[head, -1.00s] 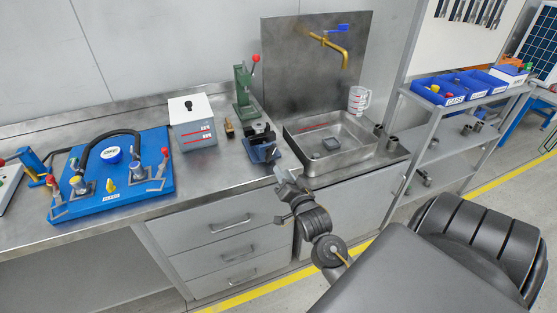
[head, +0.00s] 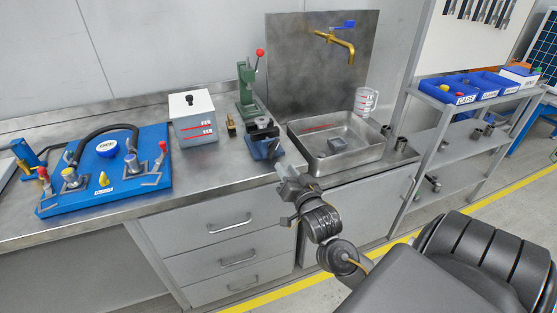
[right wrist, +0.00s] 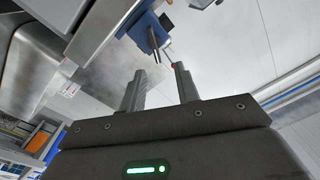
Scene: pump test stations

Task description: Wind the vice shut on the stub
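The small blue vice (head: 264,146) stands at the front edge of the bench, left of the sink, with dark jaws on top. The right wrist view shows its blue body (right wrist: 150,32) from below, with a thin bar and a small red tip beyond my fingers. My right gripper (head: 284,171) is just in front of and below the vice, apart from it. Its two fingers (right wrist: 158,88) stand apart with nothing between them. I cannot make out the stub in the jaws at this size. My left gripper is not in view.
A green press (head: 247,88) with a red knob stands behind the vice. A white lidded box (head: 194,121) and a small brass piece (head: 231,126) are to its left. The steel sink (head: 372,160) is to its right. Drawers (head: 230,222) lie below the bench edge.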

